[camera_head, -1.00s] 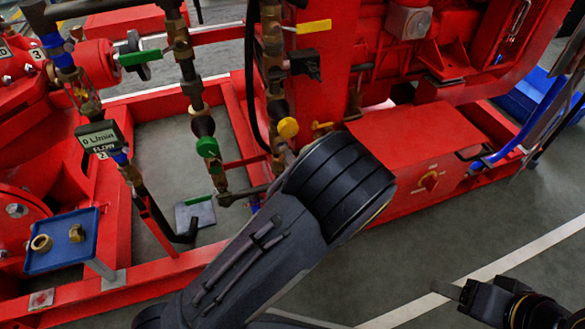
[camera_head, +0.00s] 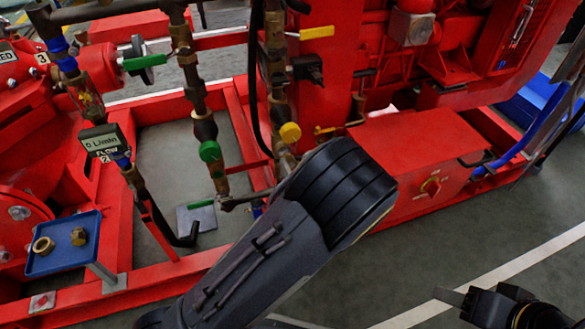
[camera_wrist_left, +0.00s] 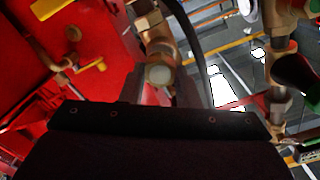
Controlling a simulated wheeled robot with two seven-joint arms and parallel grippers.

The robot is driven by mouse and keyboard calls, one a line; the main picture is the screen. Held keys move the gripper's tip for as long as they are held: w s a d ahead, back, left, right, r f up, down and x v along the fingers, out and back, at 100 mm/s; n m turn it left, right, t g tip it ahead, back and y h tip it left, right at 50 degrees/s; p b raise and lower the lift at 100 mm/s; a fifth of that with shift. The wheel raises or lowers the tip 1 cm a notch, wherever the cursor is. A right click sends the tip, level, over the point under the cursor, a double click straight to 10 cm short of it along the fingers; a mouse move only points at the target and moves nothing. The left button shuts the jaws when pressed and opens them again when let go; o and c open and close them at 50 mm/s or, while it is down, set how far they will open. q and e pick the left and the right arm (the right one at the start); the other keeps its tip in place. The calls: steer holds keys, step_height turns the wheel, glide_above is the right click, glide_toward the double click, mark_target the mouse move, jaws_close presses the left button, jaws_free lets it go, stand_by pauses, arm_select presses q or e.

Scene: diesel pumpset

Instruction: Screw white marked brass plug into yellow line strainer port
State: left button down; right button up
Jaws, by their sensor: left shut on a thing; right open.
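The yellow-tagged brass line stands in the head view, with a yellow handle (camera_head: 316,32) above and a yellow cap (camera_head: 290,132) lower down. Its lower end passes behind my left arm. My left gripper is behind my own dark wrist in the head view; its dark body (camera_wrist_left: 150,140) fills the bottom of the left wrist view. My right gripper (camera_head: 462,297) is open and empty.
A blue tray (camera_head: 62,262) holds two brass pieces at the left. The green-capped line (camera_head: 210,151) stands just left of the yellow one. A red box with a knob (camera_head: 420,160) lies right of my left arm. Grey floor is clear at lower right.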

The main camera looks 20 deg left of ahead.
stand_by(0.3)
arm_select(q)
steer(key=shift+b, duration=0.65)
stand_by(0.4)
steer(key=shift+b, duration=0.45)
stand_by(0.4)
steer(key=shift+b, duration=0.4)
steer(key=shift+x, duration=1.35)
steer(key=shift+r, duration=0.1)
stand_by(0.4)
